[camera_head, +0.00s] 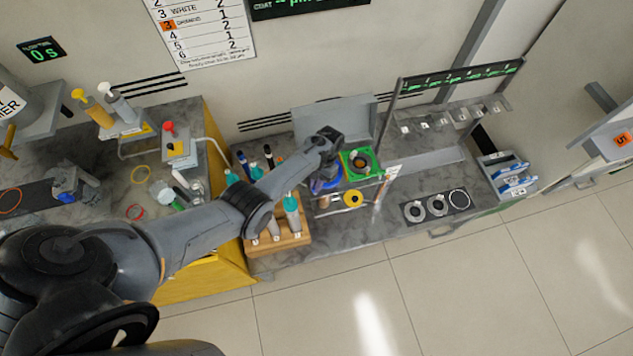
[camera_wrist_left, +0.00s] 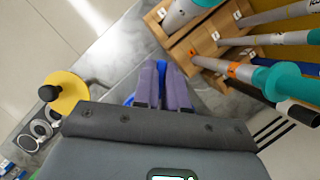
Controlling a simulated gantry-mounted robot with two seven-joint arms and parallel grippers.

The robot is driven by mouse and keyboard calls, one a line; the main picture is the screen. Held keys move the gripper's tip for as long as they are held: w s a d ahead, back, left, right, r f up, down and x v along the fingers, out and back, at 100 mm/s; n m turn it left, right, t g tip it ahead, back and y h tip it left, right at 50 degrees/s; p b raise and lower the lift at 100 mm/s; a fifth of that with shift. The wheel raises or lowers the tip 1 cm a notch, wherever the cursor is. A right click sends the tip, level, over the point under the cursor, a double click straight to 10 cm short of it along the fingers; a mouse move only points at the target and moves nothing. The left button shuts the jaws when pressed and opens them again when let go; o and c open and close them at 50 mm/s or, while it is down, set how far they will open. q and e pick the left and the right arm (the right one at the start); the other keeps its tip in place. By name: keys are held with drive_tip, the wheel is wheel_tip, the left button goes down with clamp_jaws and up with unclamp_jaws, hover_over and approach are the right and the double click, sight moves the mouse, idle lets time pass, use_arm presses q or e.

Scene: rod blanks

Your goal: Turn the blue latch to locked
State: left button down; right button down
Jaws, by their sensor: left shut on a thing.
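My left arm reaches from the left over the bench in the head view. Its gripper (camera_head: 325,178) points down at a blue part (camera_head: 322,186), which I take to be the blue latch, below the green-framed fixture (camera_head: 377,163). In the left wrist view the two fingers (camera_wrist_left: 164,84) are close together and shut on the blue latch (camera_wrist_left: 130,101). Only small blue edges show around the fingers; the rest is hidden. I cannot tell the latch's angle. My right gripper is in neither view.
A yellow disc with a black knob (camera_head: 353,198) is right beside the gripper and also shows in the left wrist view (camera_wrist_left: 70,97). A wooden rack (camera_head: 282,243) with teal-handled tools stands close on the left. Ringed discs (camera_head: 437,205) lie farther right. The bench front is clear.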

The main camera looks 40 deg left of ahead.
use_arm(q)
drive_tip(key=shift+n+h+p, duration=0.3)
drive_tip(key=shift+n, duration=0.7)
drive_tip(key=c, duration=1.2)
unclamp_jaws()
drive_tip(key=p+v, duration=0.2)
drive_tip(key=v, duration=0.9)
drive_tip(key=shift+s+a, duration=0.15)
